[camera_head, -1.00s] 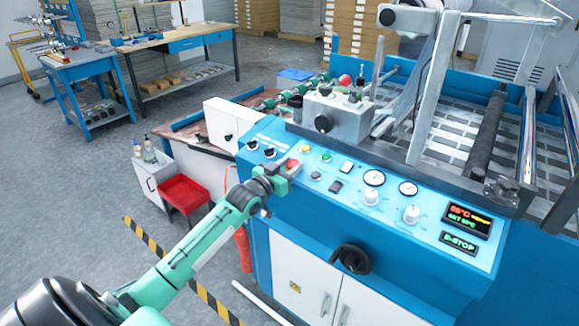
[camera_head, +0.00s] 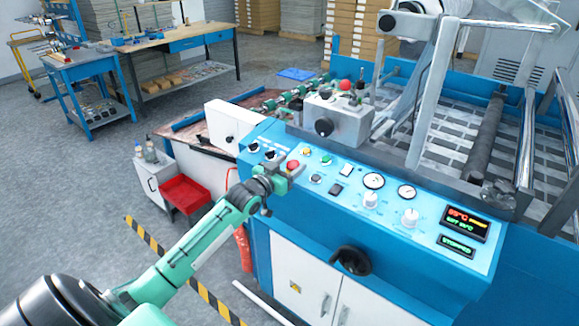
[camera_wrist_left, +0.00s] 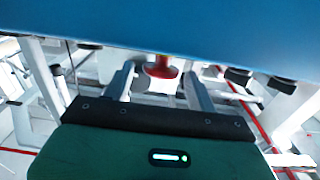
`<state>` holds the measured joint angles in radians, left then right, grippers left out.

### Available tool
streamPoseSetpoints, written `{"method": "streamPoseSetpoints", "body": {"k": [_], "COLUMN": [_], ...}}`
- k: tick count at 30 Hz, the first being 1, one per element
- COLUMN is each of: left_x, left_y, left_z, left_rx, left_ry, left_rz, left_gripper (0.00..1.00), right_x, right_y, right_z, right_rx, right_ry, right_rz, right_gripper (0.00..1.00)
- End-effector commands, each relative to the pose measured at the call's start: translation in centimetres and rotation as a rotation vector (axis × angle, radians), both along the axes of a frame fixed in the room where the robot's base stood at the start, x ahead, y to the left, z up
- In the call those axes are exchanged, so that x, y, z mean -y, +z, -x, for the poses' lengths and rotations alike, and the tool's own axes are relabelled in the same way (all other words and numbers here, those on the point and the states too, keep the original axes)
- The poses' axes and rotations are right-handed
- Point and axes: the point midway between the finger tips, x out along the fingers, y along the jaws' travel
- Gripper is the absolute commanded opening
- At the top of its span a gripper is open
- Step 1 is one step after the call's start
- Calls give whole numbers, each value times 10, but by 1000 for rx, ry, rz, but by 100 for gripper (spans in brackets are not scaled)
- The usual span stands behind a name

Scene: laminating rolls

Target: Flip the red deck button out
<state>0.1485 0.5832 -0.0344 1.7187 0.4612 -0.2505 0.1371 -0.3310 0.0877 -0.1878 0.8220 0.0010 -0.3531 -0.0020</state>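The red deck button (camera_head: 293,165) is a round red mushroom head on the left part of the machine's sloping blue control deck (camera_head: 330,215). My left gripper (camera_head: 284,175) is right at it, coming from the front left. In the left wrist view, the red button (camera_wrist_left: 161,67) shows between the two fingers of my left gripper (camera_wrist_left: 158,88). The fingers are spread, with a small gap visible on each side of the button. The lower display (camera_head: 457,246) on the deck reads "STOPPED". My right gripper is not in view.
Black knobs, a green button (camera_head: 326,159), gauges (camera_head: 373,181) and white dials (camera_head: 371,200) crowd the deck right around the gripper. Another red button (camera_head: 345,85) is on the grey housing behind. Striped floor tape (camera_head: 150,241) runs below my arm.

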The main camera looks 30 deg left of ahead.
Motion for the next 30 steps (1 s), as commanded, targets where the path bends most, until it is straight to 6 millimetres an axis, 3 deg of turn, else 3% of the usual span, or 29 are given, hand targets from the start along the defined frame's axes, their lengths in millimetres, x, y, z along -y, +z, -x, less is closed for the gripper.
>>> {"method": "streamPoseSetpoints", "body": {"k": [11,30], "left_x": [-1,-8], "left_y": [-3,-3], "left_z": [10,109], "left_rx": [-4,-4], "left_ry": [0,0], "left_rz": [0,0], "left_gripper": [57,57], "right_x": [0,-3], "right_y": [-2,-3], "right_z": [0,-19], "right_rx": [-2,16], "right_ry": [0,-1], "right_rz": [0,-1], "right_gripper": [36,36]}}
